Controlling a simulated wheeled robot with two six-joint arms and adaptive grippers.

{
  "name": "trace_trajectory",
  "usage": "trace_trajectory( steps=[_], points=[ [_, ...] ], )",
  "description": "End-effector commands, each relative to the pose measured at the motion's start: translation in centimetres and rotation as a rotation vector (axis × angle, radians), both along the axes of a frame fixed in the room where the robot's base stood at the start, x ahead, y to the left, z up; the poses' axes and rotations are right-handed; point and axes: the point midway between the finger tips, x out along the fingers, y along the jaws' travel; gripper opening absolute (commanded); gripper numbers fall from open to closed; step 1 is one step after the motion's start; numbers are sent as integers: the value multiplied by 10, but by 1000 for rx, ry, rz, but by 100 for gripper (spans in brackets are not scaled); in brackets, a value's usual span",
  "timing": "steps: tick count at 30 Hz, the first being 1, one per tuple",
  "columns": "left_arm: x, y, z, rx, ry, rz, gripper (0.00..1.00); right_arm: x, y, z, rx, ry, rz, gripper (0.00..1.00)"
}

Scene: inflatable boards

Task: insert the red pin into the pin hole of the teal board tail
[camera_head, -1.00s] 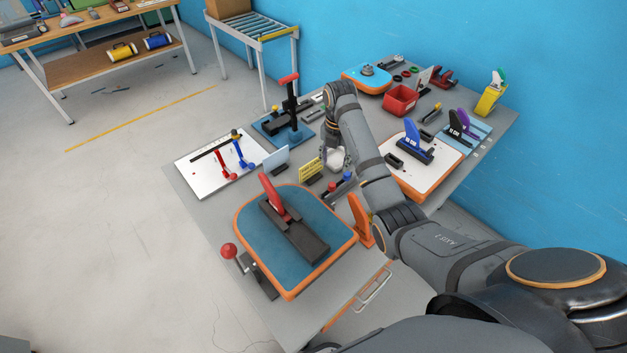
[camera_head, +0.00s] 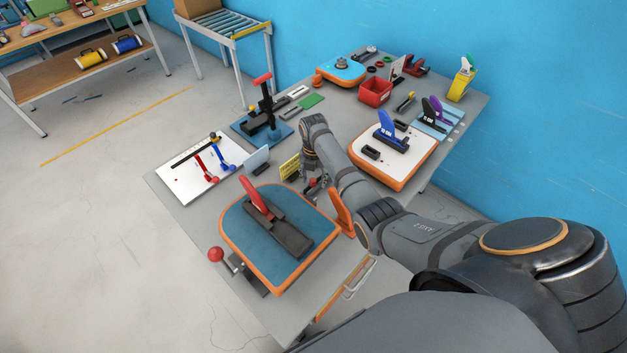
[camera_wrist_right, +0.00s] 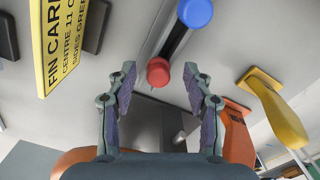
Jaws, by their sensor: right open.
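The teal board (camera_head: 240,220) has an orange edge and lies at the near end of the table. A black base (camera_head: 285,235) with a red fin (camera_head: 258,198) is on it. The red pin's round head (camera_wrist_right: 158,72) shows in the right wrist view, ahead of and between the fingertips. It also shows small in the head view (camera_head: 313,182). A blue-headed pin (camera_wrist_right: 195,12) is beyond it by a dark holder. My right gripper (camera_wrist_right: 160,88) is open and empty; it also shows in the head view (camera_head: 311,174). I cannot make out the tail's pin hole. My left gripper is out of view.
A yellow sign (camera_head: 289,168) stands left of the right gripper, and an orange fin (camera_head: 341,211) stands to its right. A white board (camera_head: 414,167) lies beyond my arm. A red ball-topped lever (camera_head: 216,254) is at the near left edge.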

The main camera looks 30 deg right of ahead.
Motion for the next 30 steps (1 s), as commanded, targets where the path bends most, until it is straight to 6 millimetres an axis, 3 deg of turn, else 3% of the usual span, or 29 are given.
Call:
trace_trajectory(
  steps=[7,17,25,30],
  points=[
    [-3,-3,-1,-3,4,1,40,0,0,-3,-1,-2,0,50],
    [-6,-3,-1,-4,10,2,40,0,0,-2,0,-1,0,7],
    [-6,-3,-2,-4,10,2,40,1,0,-1,-1,-2,0,6],
    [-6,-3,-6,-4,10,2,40,1,0,26,-1,-6,0,6]
  ],
)
